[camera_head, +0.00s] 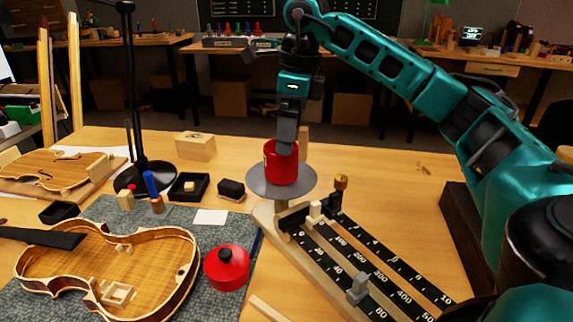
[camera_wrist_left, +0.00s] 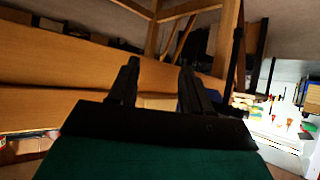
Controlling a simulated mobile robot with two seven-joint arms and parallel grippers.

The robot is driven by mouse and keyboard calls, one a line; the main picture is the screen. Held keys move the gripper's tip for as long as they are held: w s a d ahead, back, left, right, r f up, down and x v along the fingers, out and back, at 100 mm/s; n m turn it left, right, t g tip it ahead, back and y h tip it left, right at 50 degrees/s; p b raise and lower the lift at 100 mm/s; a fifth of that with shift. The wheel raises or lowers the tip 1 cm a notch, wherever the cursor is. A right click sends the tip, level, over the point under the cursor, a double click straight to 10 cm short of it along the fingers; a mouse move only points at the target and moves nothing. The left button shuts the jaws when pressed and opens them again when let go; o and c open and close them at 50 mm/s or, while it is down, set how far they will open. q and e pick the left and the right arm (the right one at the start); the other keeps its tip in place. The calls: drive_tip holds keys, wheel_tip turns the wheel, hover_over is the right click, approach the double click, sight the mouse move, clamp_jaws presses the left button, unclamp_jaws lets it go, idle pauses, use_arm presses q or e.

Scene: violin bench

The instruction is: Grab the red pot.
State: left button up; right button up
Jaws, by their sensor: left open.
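A red cylindrical pot (camera_head: 280,168) stands upright on the round grey pan (camera_head: 262,185) of a balance scale in the head view. My right gripper (camera_head: 286,148) points down at the pot from above, and a finger overlaps its upper rim. The fingers are seen edge-on, so I cannot tell whether they grip it. A second red round thing with a black knob (camera_head: 227,270) lies on the grey mat beside the violin body. My left gripper (camera_wrist_left: 158,82) shows only in the left wrist view, open and empty, with neither red thing in sight.
The scale's numbered beams (camera_head: 365,262) extend toward the front right. A violin body (camera_head: 110,275) lies at the front left. A black lamp (camera_head: 140,165), a small black tray (camera_head: 188,187) and a wooden block (camera_head: 196,147) stand left of the pan. The table's right side is mostly clear.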

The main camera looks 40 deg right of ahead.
drive_tip(key=f, duration=0.2)
drive_tip(key=w+f, duration=0.1)
drive_tip(key=f, duration=0.2)
drive_tip(key=shift+a+b, duration=0.1)
drive_tip(key=shift+b, duration=0.3)
drive_tip(key=c, duration=1.1)
drive_tip(key=shift+r, duration=0.1)
